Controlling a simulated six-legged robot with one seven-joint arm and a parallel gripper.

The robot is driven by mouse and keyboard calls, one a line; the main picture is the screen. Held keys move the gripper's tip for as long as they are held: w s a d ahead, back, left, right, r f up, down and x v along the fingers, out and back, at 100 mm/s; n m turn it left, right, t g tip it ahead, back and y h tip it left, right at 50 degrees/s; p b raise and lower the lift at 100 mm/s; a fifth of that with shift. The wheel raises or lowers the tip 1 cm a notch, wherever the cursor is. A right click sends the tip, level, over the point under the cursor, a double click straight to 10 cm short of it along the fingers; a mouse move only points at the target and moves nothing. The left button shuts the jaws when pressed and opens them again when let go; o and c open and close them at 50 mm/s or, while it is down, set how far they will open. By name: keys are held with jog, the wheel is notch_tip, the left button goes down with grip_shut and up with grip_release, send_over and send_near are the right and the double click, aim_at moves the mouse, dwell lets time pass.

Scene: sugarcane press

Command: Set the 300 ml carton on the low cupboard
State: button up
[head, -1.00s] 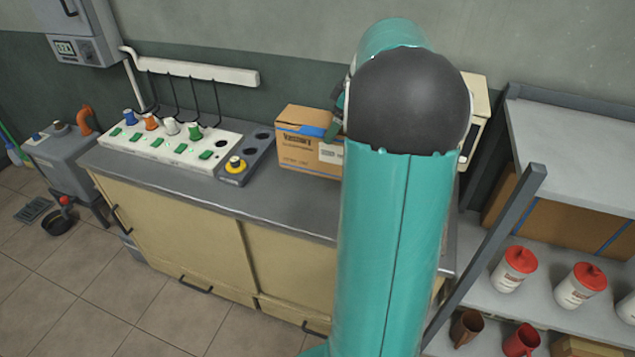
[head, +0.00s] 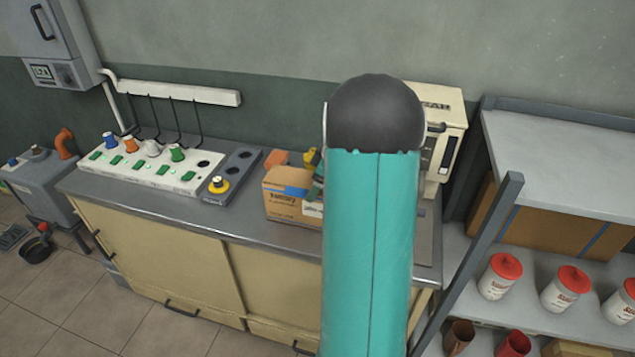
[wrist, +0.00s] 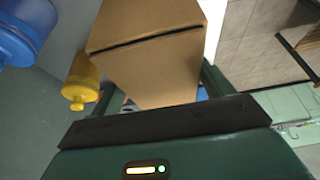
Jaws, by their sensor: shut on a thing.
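The carton (head: 288,207) is a brown cardboard box with a blue band and dark print. In the head view it is over the grey top of the low cupboard (head: 180,236), towards the front edge; I cannot tell whether it touches the top. My gripper (head: 316,188) is at the carton's right side, mostly hidden behind my teal arm. In the wrist view the carton (wrist: 155,55) sits between the two green fingers of my gripper (wrist: 158,90), which is shut on it.
A switch panel (head: 150,168) with a yellow button unit fills the cupboard's left part. Orange (head: 275,158) and yellow (head: 309,156) items stand behind the carton. A cream machine (head: 440,115) is at the back right. A shelf rack (head: 560,150) with red-lidded jars stands right.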

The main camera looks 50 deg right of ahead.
jog(key=o, duration=1)
jog(key=v, duration=1.2)
jog(key=a+r+m+h, duration=0.1)
jog(key=a+r, duration=0.2)
jog(key=a, duration=0.8)
jog(key=a+r+m, duration=0.1)
jog(key=a+r, duration=0.2)
jog(key=a, duration=0.8)
jog(key=s+a+m, duration=0.1)
jog(key=s+a, duration=0.2)
jog(key=a, duration=0.3)
jog(key=s+a+m+t, duration=0.1)
jog(key=s+a, duration=0.3)
jog(key=a, duration=0.1)
jog(key=s+a+f+m+h, duration=0.1)
jog(key=s+a, duration=0.3)
jog(key=a, duration=0.2)
jog(key=shift+s+a+t, duration=0.25)
jog(key=shift+a+t, duration=0.05)
